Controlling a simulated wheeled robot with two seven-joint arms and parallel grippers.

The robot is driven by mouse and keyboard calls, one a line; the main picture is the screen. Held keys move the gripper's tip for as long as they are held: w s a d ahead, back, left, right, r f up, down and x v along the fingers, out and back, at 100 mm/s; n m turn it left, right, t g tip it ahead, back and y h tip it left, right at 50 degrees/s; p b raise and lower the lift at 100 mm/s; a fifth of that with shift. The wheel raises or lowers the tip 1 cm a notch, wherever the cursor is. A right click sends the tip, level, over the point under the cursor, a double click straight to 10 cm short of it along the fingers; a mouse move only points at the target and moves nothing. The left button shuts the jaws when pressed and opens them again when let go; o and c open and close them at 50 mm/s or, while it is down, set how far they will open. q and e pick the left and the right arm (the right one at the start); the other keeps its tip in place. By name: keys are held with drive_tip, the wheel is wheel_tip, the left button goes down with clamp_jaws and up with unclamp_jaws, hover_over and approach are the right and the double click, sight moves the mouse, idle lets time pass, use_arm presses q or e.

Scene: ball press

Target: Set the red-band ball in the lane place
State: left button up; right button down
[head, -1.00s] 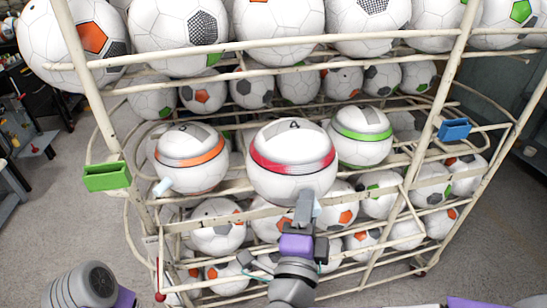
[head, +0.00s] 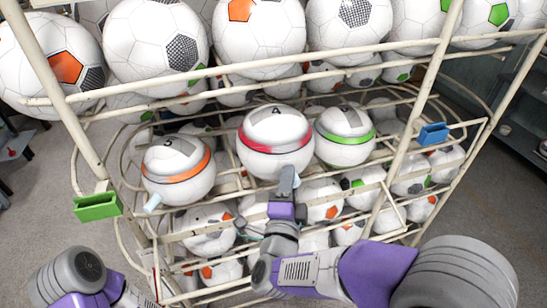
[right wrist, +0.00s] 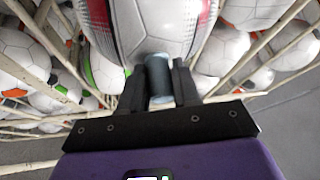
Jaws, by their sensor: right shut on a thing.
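The red-band ball (head: 266,163), white with a grey top patch marked 4, is in the middle row of the rack in the head view. It sits between the orange-band ball (head: 180,193) on the left and the green-band ball (head: 342,153) on the right. My right gripper (head: 287,178) is below its front, shut on the ball's short grey-blue handle (right wrist: 158,80), seen in the right wrist view. The red-band ball (right wrist: 150,25) fills the top of that view. Whether it rests on the rails is hidden. My left gripper is out of view; only part of the left arm shows.
The cream tubular rack (head: 428,85) has rails in front of and above the ball row. Large footballs (head: 262,22) fill the upper tier and several smaller ones lie below. A green clip (head: 97,206) is on the left post and a blue one (head: 433,133) on the right.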

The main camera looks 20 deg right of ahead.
drive_tip(key=shift+w+r+p, duration=0.1)
drive_tip(key=shift+w+p, duration=2)
drive_tip(key=shift+p, duration=1.3)
drive_tip(key=w, duration=0.7)
drive_tip(key=shift+w+a+f, duration=0.1)
drive_tip(key=shift+w+f, duration=0.1)
drive_tip(key=shift+w, duration=0.2)
wheel_tip(320, 180, down, 2)
drive_tip(key=shift+f+b, duration=0.25)
drive_tip(key=shift+b, duration=0.25)
wheel_tip(320, 180, down, 4)
drive_tip(key=shift+r+b, duration=0.2)
drive_tip(key=shift+b, duration=0.15)
drive_tip(key=shift+w+f, duration=0.15)
drive_tip(key=shift+f, duration=0.25)
